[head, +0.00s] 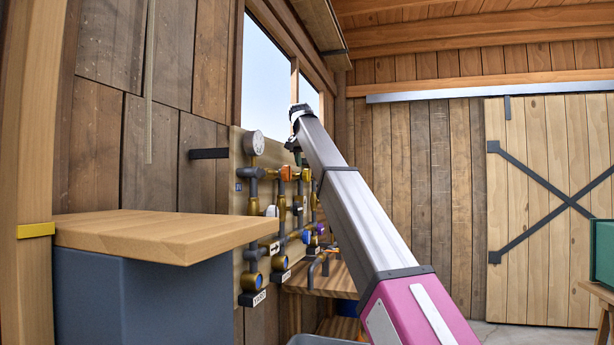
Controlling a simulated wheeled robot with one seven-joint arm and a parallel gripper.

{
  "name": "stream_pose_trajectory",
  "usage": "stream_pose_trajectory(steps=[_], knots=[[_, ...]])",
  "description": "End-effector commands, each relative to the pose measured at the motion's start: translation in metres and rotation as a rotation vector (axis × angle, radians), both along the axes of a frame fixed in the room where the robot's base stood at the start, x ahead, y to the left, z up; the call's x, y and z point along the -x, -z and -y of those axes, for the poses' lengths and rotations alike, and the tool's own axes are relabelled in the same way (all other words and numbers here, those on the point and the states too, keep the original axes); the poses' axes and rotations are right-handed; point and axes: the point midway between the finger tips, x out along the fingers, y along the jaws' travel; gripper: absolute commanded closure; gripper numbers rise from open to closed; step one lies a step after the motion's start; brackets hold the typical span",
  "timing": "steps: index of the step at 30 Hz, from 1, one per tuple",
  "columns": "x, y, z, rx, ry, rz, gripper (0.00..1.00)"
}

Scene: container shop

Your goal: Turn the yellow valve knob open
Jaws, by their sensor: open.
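A board with pipes and valves (240,215) is fixed to the wooden wall, left of my arm. No clearly yellow knob stands out. An orange knob-like part (285,173) sits on an upper pipe; at this size I cannot tell if it is the yellow valve knob or how it is turned. My gripper (297,157) is a small dark shape under the far end of my arm, above and beside the pipes. Its jaws are open, and I see nothing held. Whether it touches a pipe is hidden by the steep viewing angle.
A round gauge (254,143) tops the left pipe. Blue knobs (280,241) and a purple one (319,229) sit lower. A wood-topped grey cabinet (150,285) stands in front at left. A wooden bench (335,279) lies below the pipes.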

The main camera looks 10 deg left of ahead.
Motion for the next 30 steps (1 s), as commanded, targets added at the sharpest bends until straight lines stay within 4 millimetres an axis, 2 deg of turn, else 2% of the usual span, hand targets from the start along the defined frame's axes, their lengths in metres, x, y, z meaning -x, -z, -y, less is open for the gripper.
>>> stream_pose_trajectory(steps=[3, 9, 19, 23, 24, 30], knots=[[-0.008, 0.022, 0.002, 0.001, 0.0, -0.001, 0.55], [-0.018, 0.045, 0.003, 0.0, 0.0, 0.0, 0.55], [-0.02, 0.049, 0.003, 0.0, -0.001, 0.001, 0.55], [-0.02, 0.049, 0.002, 0.0, -0.001, 0.0, 0.98], [-0.02, 0.049, 0.003, -0.001, -0.001, 0.0, 1.0], [-0.019, 0.05, 0.003, 0.002, 0.0, 0.023, 1.0]])
